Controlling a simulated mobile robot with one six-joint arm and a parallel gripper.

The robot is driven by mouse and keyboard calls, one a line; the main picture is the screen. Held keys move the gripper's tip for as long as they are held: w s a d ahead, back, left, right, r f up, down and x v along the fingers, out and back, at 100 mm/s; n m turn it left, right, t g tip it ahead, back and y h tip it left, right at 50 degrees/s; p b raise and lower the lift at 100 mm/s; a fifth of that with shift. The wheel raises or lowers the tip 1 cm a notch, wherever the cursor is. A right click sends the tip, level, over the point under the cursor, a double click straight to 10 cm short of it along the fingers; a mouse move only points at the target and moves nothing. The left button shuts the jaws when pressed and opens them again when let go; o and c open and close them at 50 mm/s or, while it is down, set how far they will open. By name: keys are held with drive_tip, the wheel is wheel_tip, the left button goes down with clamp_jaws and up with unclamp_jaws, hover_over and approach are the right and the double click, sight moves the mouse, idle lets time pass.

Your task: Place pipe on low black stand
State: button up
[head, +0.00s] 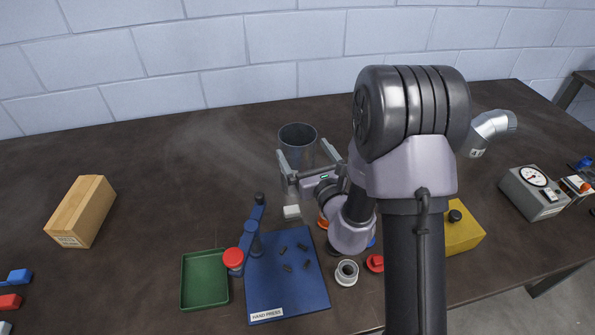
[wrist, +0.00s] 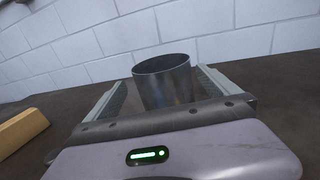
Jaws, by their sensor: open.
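The grey metal pipe (head: 297,139) stands upright with its round open top facing up, towards the back of the table. In the wrist view the pipe (wrist: 164,85) stands between the two fingers, with a visible gap on each side. My gripper (head: 306,160) is open and level, with its fingers reaching towards the pipe from the front. The wrist view shows the open gripper (wrist: 160,88) too. The pipe's lower part is hidden by my gripper. I cannot make out a low black stand; whether one is under the pipe cannot be told.
A silver elbow duct (head: 491,127), yellow block (head: 463,232) and gauge box (head: 533,192) are at right. The back left table is clear.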

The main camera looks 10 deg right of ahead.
sight(291, 128)
drive_tip(key=w, duration=0.2)
drive_tip(key=w+b, duration=0.1)
drive_tip(key=w, duration=0.2)
drive_tip(key=shift+w+a, duration=0.3)
drive_tip(key=shift+w, duration=0.1)
drive_tip(key=shift+r, duration=0.15)
drive_tip(key=c, duration=1.9)
